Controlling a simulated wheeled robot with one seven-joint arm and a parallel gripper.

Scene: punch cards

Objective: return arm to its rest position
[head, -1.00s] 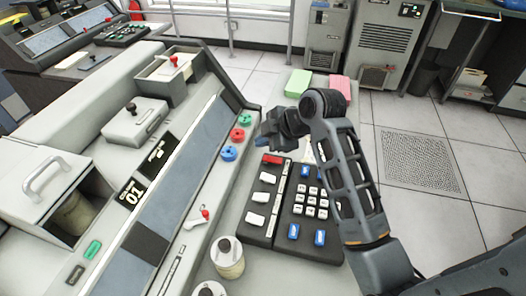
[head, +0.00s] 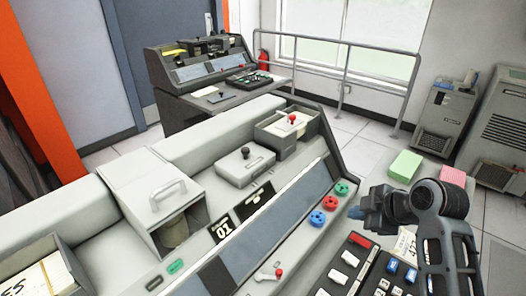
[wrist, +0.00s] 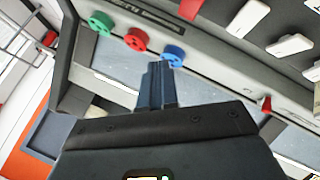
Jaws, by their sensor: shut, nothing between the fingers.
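My gripper (head: 358,212) is at the right of the head view, held above the console (head: 303,232) near its colored knobs. Its blue fingers are together and empty; they show in the wrist view (wrist: 155,85) pointing toward the blue knob (wrist: 173,54). My arm is folded at the lower right of the head view and hides part of the keypad (head: 392,280). I cannot tell the exact gap between the fingertips and the console.
Green (head: 341,188), red (head: 330,203) and blue (head: 317,218) knobs line the console edge. Green (head: 405,165) and pink (head: 453,177) card stacks lie behind my arm. A second console (head: 205,72), a railing (head: 345,75) and grey cabinets (head: 440,120) stand farther back.

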